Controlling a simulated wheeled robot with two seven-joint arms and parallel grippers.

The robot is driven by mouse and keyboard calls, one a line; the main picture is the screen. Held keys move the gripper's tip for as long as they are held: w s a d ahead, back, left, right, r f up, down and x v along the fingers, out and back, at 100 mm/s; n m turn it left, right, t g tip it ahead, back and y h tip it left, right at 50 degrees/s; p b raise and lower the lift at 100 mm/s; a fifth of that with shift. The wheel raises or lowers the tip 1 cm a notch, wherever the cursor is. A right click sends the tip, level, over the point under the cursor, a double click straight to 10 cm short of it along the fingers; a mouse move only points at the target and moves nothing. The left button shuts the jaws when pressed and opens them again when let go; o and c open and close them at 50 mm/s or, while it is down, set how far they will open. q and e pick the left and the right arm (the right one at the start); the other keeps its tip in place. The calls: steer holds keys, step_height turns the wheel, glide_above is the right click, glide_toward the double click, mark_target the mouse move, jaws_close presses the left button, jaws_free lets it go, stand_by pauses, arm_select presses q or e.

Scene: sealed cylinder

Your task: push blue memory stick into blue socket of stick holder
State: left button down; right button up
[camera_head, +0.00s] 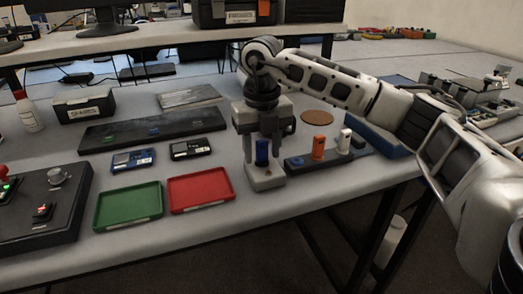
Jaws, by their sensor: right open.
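The blue memory stick (262,152) stands upright at the left end of the dark stick holder (299,164). My right gripper (265,170) points down over it, open, with its pale parts around and below the stick. It hides the stick's foot and the holder's left end, so I cannot tell how deep the stick sits in the blue socket. An orange stick (318,147) and a white stick (344,140) stand upright further right in the holder. My left gripper is out of view.
A red tray (201,190) and a green tray (128,206) lie left of the gripper. A blue module (133,160) and a black module (192,149) lie behind them. A dark panel (52,222) with controls stands at far left. A brown disc (317,117) lies behind the holder.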

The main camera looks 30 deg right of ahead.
mark_target(262, 141)
stand_by(0.8)
jaws_close()
steer(key=shift+r, duration=0.15)
steer(key=shift+r+p, duration=2.6)
steer(key=shift+r, duration=0.3)
